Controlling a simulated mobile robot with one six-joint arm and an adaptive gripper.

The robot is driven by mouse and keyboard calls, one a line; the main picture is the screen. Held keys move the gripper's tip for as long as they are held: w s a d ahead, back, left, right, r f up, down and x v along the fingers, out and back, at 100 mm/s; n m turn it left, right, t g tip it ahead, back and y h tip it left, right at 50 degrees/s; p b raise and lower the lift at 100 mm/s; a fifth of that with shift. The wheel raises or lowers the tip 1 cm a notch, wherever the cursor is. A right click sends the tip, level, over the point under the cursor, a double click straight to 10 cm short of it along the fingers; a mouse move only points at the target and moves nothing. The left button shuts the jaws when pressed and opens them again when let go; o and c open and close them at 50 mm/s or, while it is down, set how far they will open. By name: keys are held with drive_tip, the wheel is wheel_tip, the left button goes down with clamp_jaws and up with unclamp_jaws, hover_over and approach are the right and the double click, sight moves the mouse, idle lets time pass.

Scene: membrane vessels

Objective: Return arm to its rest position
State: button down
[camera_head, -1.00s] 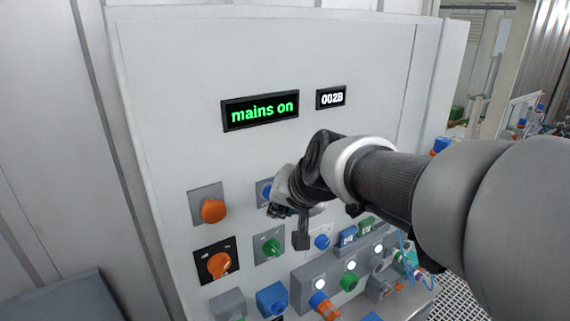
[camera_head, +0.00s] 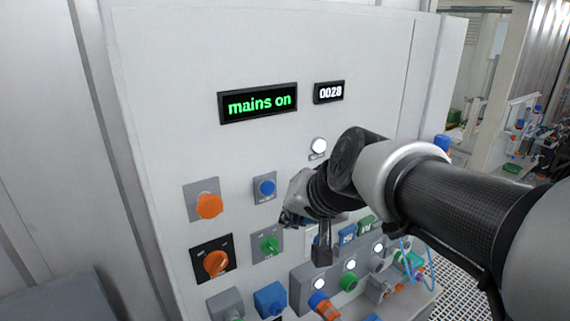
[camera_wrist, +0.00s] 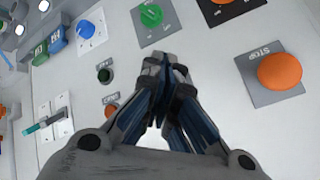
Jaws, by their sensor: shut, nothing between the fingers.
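My gripper (camera_head: 290,218) is in front of the white control panel (camera_head: 160,120), close to its middle, right of the blue push button (camera_head: 265,187) and above right of the green rotary knob (camera_head: 269,244). In the wrist view my gripper (camera_wrist: 168,75) shows its fingers together and empty. The green knob (camera_wrist: 151,15) sits just beyond the fingertips there, and the orange STOP button (camera_wrist: 280,71) is to the right. My arm reaches in from the right and hides part of the panel.
The black display (camera_head: 258,103) reads "mains on" in green, with a counter (camera_head: 328,92) beside it. An orange button (camera_head: 209,205) and an orange rotary switch (camera_head: 215,262) are at left. Plugs, sockets and a blue cable (camera_head: 430,270) crowd the lower right.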

idle(0.4)
drive_tip(key=s+d+f+g+h+b, duration=0.1)
drive_tip(key=s+d+f+b, duration=0.3)
drive_tip(key=s+f, duration=0.3)
drive_tip(key=s+d+f+n+g+h+b, duration=0.1)
drive_tip(key=s+d+f+b, duration=0.4)
drive_tip(key=f, duration=0.6)
drive_tip(key=s+d+f+g+h+b, duration=0.1)
drive_tip(key=s+d+f+h+b, duration=0.1)
drive_tip(key=s+d+f+b, duration=0.3)
drive_tip(key=s+f+b, duration=0.3)
drive_tip(key=s+f, duration=0.1)
drive_tip(key=s, duration=0.2)
drive_tip(key=shift+s+f+n, duration=0.2)
drive_tip(key=shift+f+n, duration=0.05)
drive_tip(key=shift+n, duration=0.15)
